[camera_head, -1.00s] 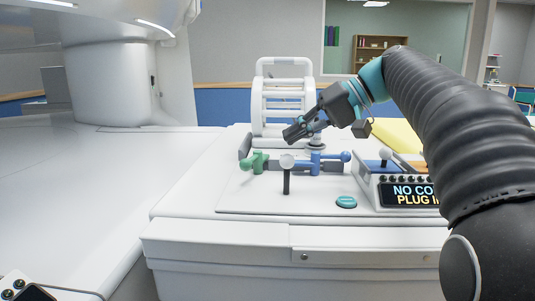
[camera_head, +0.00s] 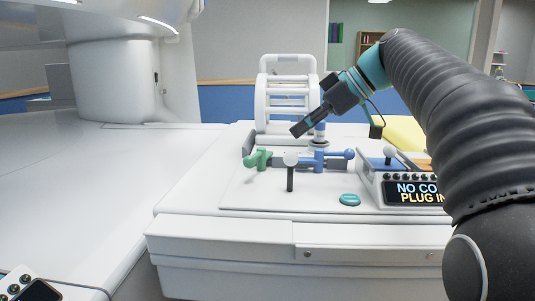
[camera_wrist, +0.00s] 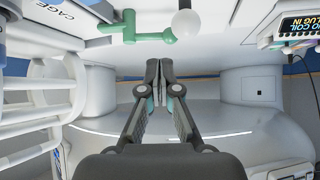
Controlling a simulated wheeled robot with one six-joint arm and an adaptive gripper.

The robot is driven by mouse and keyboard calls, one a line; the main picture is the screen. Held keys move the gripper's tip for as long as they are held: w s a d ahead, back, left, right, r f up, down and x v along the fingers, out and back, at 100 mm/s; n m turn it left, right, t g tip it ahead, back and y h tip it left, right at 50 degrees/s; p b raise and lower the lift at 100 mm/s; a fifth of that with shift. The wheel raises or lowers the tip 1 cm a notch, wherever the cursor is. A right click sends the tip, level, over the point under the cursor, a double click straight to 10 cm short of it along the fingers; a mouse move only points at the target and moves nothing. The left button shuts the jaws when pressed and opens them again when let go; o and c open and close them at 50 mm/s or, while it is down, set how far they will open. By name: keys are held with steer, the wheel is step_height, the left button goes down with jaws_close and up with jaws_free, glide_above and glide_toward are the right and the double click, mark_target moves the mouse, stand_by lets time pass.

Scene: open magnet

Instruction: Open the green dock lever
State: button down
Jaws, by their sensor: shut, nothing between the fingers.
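The green dock lever (camera_head: 258,159) lies at the left end of the dock mechanism on the white table in the head view. It also shows at the top of the wrist view (camera_wrist: 150,34). A blue lever (camera_head: 319,158) with a ball end stands to its right. A white ball knob on a dark post (camera_head: 290,160) stands between them. My gripper (camera_head: 296,131) is shut and empty, pointing down and left above the mechanism. In the wrist view my gripper (camera_wrist: 157,100) shows its fingers together, apart from the green lever.
A white cage-like frame (camera_head: 286,95) stands behind the mechanism. A control box with a lit display (camera_head: 413,190) and a teal button (camera_head: 350,199) are at the right and front. White table surface is clear at the left.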

mark_target(259, 160)
steer(key=x, duration=1)
steer(key=shift+b, duration=0.5)
